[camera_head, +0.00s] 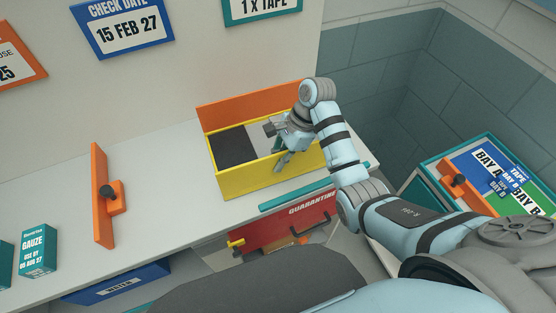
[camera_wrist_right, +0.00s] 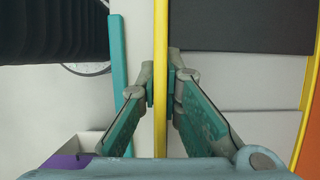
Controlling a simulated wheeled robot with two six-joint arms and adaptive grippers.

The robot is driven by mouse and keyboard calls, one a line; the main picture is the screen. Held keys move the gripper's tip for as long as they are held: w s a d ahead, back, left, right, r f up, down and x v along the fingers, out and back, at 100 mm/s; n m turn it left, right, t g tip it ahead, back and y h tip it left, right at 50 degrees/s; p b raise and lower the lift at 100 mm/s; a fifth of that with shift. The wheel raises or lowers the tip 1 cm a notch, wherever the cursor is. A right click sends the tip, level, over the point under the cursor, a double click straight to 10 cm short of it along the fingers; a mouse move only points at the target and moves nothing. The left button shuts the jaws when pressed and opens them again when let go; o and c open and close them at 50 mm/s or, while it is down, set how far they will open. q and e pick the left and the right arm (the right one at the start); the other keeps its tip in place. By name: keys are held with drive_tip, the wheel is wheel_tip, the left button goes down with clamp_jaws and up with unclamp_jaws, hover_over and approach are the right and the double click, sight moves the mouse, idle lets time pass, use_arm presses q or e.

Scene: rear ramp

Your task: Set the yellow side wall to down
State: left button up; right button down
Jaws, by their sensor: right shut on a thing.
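The yellow side wall (camera_head: 240,180) stands upright along the near side of a box on the counter. An orange wall (camera_head: 250,92) stands at the box's back. My right gripper (camera_head: 284,157) reaches down over the near wall, right of its middle. In the right wrist view, the yellow wall (camera_wrist_right: 161,125) runs as a thin strip between the fingertips of my right gripper (camera_wrist_right: 163,86), which are closed on it. A dark panel (camera_head: 236,147) lies inside the box and also shows in the wrist view (camera_wrist_right: 250,25). My left gripper is not in view.
A teal strip (camera_head: 310,189) runs along the counter edge in front of the box. Below are a red quarantine bin (camera_head: 290,228) and a blue bin (camera_head: 115,283). An orange panel with a black knob (camera_head: 102,200) stands left. The counter between (camera_head: 165,180) is clear.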

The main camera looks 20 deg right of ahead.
drive_tip(key=shift+w+g, duration=0.7)
drive_tip(key=shift+g, duration=0.1)
drive_tip(key=g+b, duration=0.1)
drive_tip(key=b, duration=0.2)
drive_tip(key=w+f+g+b, duration=0.1)
drive_tip(key=b, duration=0.1)
drive_tip(key=shift+w+m+b, duration=0.25)
drive_tip(key=shift+m+b, duration=0.15)
drive_tip(key=shift+s+a+r, duration=0.1)
drive_tip(key=shift+s+r, duration=0.05)
drive_tip(key=shift+r, duration=0.15)
drive_tip(key=c, duration=1.8)
unclamp_jaws()
drive_tip(key=shift+o, duration=0.2)
